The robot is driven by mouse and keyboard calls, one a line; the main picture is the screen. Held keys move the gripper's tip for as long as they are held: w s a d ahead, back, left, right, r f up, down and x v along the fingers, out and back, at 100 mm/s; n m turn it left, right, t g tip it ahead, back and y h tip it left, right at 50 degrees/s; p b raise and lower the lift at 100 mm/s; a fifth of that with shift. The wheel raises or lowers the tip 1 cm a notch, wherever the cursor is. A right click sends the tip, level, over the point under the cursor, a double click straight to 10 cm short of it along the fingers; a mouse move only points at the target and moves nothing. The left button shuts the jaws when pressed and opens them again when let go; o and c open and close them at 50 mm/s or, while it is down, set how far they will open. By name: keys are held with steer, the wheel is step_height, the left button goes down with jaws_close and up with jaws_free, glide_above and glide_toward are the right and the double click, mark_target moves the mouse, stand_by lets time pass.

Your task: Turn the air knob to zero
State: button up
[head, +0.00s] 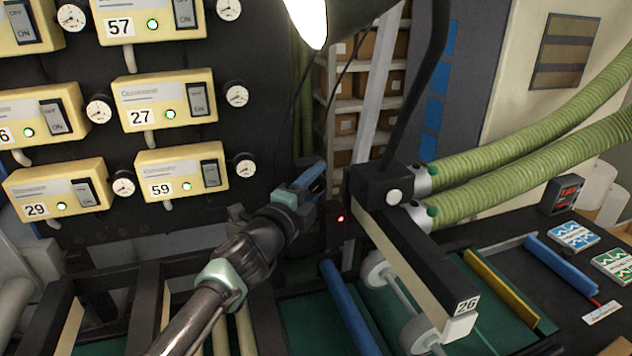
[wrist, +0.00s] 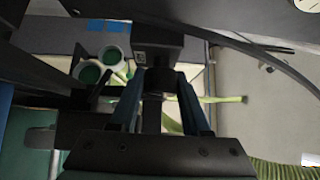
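My gripper (head: 312,180) has blue fingers and is left of the black block (head: 380,185) on the machine arm in the head view. In the wrist view my gripper (wrist: 160,80) has its fingers apart, with a dark block-like part (wrist: 158,52) beyond and between the tips. I cannot tell whether the fingers touch it. No knob is clearly marked as the air knob. The black block bears a white round part (head: 393,197), and small green parts (head: 433,210) sit at the hose ends. Any dial markings are too small to read.
Two green hoses (head: 530,135) run right from the block. Yellow numbered switch boxes (head: 165,100) with gauges fill the panel at left. A beam labelled 26 (head: 466,305) reaches forward over rollers. A blue roller (head: 560,265) and cards (head: 572,236) are at right.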

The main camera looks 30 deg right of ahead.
jaws_close()
steer(key=f+b, duration=0.1)
steer(key=b, duration=0.2)
steer(key=shift+n+h, duration=0.3)
steer(key=shift+n, duration=0.1)
steer(key=b, duration=0.2)
steer(key=shift+r+n+t+h+b, duration=0.15)
steer(key=shift+n+t+h+b, duration=0.2)
steer(key=shift+n+t+h, duration=0.05)
steer(key=shift+r+n+t+b, duration=0.3)
steer(key=shift+r+n+b, duration=0.1)
steer(key=shift+b, duration=0.3)
steer(key=o, duration=0.9)
jaws_free()
steer(key=shift+c, duration=0.2)
steer(key=p+v, duration=0.1)
steer(key=v, duration=0.6)
steer(key=shift+s+a+f, duration=0.15)
steer(key=shift+a+f, duration=0.05)
